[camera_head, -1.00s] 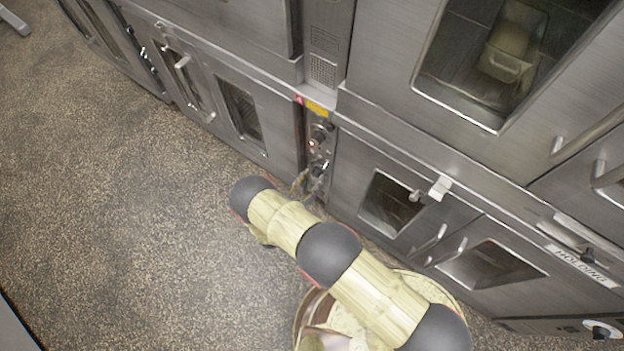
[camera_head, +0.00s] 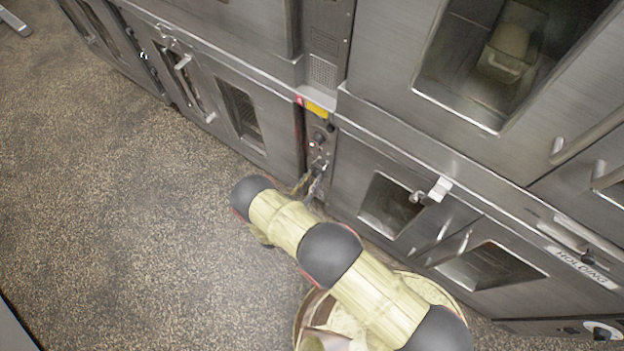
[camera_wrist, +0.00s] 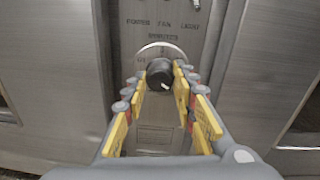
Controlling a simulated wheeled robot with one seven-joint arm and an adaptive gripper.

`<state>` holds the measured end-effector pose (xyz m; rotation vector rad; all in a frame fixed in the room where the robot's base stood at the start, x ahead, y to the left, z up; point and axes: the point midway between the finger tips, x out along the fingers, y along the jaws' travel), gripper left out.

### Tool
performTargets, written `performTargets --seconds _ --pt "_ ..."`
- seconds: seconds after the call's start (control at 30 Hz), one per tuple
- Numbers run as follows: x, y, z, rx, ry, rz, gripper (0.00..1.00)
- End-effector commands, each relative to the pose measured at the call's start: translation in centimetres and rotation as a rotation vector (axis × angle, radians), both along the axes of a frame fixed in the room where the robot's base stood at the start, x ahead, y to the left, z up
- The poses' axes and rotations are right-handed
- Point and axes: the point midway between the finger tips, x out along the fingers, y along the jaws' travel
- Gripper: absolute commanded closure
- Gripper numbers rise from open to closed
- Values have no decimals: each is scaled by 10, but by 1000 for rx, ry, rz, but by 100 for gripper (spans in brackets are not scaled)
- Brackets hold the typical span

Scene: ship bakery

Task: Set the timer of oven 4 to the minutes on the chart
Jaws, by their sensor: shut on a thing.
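A black timer knob (camera_wrist: 159,74) with a white pointer mark sits on a round pale dial on the oven control panel (camera_wrist: 150,28) in the wrist view. "MINUTES" is printed above it. The pointer slants to the lower right. My gripper (camera_wrist: 160,80) is shut on the knob, with one yellow-padded finger on each side. In the head view my gripper (camera_head: 315,181) is at the low end of the narrow control panel (camera_head: 319,150), and the knob is hidden there. I see no chart and cannot read an oven number.
Steel oven doors with windows flank the panel, one at left (camera_head: 240,115) and one at right (camera_head: 390,205). A door marked "HOLDING" (camera_head: 577,264) is at far right. The speckled floor (camera_head: 120,200) at left is clear.

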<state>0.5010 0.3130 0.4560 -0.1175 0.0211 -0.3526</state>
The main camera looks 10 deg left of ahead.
Motion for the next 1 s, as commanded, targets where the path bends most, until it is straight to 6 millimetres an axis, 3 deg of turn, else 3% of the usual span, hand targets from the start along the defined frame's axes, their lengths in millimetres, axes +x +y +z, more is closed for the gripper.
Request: performTargets --seconds 0.57,0.6,0.9,1.0 --pt "0 0 0 -53 23 0 98" --pt "0 0 0 -52 23 0 72" --pt "0 0 0 -53 22 0 55" --pt "0 0 0 -52 21 0 54"
